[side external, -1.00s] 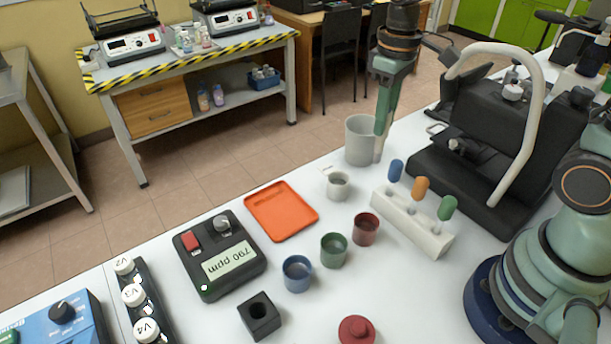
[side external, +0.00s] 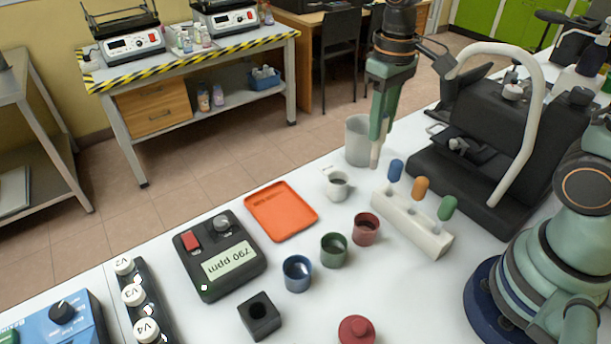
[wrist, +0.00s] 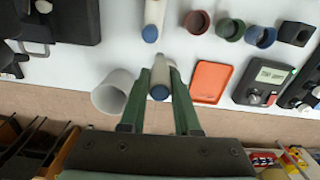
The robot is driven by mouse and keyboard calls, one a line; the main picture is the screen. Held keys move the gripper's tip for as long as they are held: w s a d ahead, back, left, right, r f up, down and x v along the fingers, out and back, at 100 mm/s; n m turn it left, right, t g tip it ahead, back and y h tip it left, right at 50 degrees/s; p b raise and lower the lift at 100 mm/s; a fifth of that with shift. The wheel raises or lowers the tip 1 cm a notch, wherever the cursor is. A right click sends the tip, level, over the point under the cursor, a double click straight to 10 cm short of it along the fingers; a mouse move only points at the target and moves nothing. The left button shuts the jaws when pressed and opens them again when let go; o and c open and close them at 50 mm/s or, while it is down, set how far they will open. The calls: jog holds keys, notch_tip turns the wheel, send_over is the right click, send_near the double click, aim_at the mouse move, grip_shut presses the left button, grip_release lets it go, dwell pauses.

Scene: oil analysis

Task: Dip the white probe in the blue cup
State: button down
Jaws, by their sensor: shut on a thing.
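The blue cup (side external: 297,273) stands upright on the white table, left of the green cup (side external: 333,249); it also shows at the upper right in the wrist view (wrist: 261,37). My gripper (side external: 379,135) is above the table beside the large grey beaker (side external: 357,140), well away from the blue cup. It is shut on the white probe (side external: 375,157), a thin pale rod pointing down below the fingers. In the wrist view, a rounded blue-grey end (wrist: 160,92) sits between the fingers. The fingers hide much of the probe.
A white rack (side external: 428,237) holds blue-, orange- and green-capped probes near my gripper. A red cup (side external: 366,229) and small white cup (side external: 337,186) stand between my gripper and the blue cup. An orange tray (side external: 281,210), meter (side external: 220,262) and black square holder (side external: 259,316) lie left.

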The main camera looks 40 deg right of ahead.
jog(key=s+a+f+n, duration=0.2)
jog(key=s+a, duration=0.1)
jog(key=a, duration=0.8)
jog(key=s+a+f+n, duration=0.2)
jog(key=s+a+n, duration=0.1)
jog(key=a, duration=0.8)
jog(key=shift+a, duration=0.4)
jog(key=shift+s+f, duration=0.1)
jog(key=shift+f, duration=0.2)
jog(key=shift+f, duration=0.3)
jog(key=shift+f, duration=1)
jog(key=shift+f, duration=0.35)
jog(key=shift+f, duration=0.75)
jog(key=shift+r, duration=0.1)
dwell(1.1)
